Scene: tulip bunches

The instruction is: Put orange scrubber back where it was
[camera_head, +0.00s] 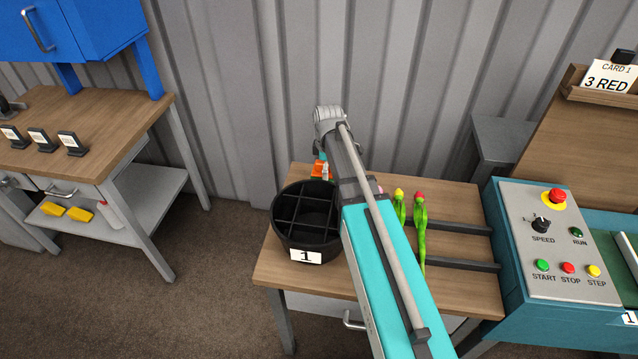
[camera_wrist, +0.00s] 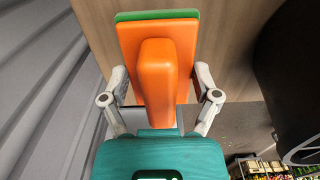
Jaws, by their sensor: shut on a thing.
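The orange scrubber (camera_wrist: 157,75) has a block handle, a wide orange plate and a green layer at its far edge. My gripper (camera_wrist: 161,82) is shut on it, with one finger on each side, in the wrist view. In the head view only a small orange part of the scrubber (camera_head: 319,169) shows, behind the black bucket and beside my arm. It is over or at the table's back left corner. I cannot tell whether it touches the wood. My arm hides most of the gripper there.
The black divided bucket (camera_head: 306,246) marked 1 stands close by on the wooden table (camera_head: 452,206). A yellow tulip (camera_head: 399,203) and a red tulip (camera_head: 420,208) lie right of my arm. A control panel (camera_head: 556,243) is further right. A corrugated wall (camera_head: 230,95) rises behind.

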